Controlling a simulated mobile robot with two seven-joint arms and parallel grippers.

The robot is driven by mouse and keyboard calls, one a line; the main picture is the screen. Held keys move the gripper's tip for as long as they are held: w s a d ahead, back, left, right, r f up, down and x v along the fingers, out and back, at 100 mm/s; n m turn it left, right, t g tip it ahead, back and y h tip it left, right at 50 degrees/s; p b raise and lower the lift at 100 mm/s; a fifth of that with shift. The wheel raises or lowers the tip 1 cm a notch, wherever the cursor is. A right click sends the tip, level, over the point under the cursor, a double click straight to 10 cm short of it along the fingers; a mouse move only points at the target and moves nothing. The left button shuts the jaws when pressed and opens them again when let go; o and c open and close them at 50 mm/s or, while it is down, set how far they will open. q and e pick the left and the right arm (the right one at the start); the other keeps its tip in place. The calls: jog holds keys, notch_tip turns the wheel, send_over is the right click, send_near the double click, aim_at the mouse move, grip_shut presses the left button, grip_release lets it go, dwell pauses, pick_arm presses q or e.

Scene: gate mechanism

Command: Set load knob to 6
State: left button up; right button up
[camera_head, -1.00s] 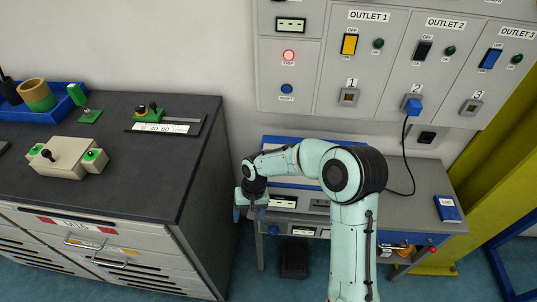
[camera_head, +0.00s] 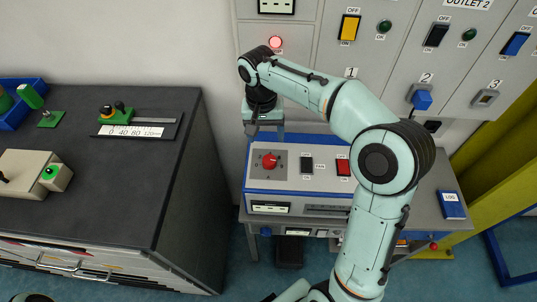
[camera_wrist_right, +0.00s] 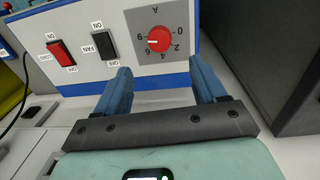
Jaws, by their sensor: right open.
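The red load knob (camera_head: 270,161) sits on a grey dial plate on the blue-and-white bench unit (camera_head: 325,197). In the right wrist view the knob (camera_wrist_right: 159,39) is ringed by numbers, and its white mark points to the left there; the exact number at the mark is hard to read. My right gripper (camera_head: 264,130) is open and empty, above and behind the knob in the head view. In the right wrist view its two blue fingers (camera_wrist_right: 160,75) are spread apart, with the knob beyond and between them, not touched. My left gripper is not in view.
A black fan switch (camera_wrist_right: 105,44) and a red load switch (camera_wrist_right: 61,53) are beside the dial. The outlet panel (camera_head: 390,70) rises behind the unit. A dark cabinet (camera_head: 170,190) stands at the left, with a gap before the bench.

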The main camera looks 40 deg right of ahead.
aim_at(269, 160)
jog(key=f, duration=0.7)
jog(key=f+b, duration=0.1)
jog(key=f, duration=0.3)
jog(key=shift+s+d, duration=0.25)
jog(key=shift+d, duration=0.05)
jog(key=c, duration=1.1)
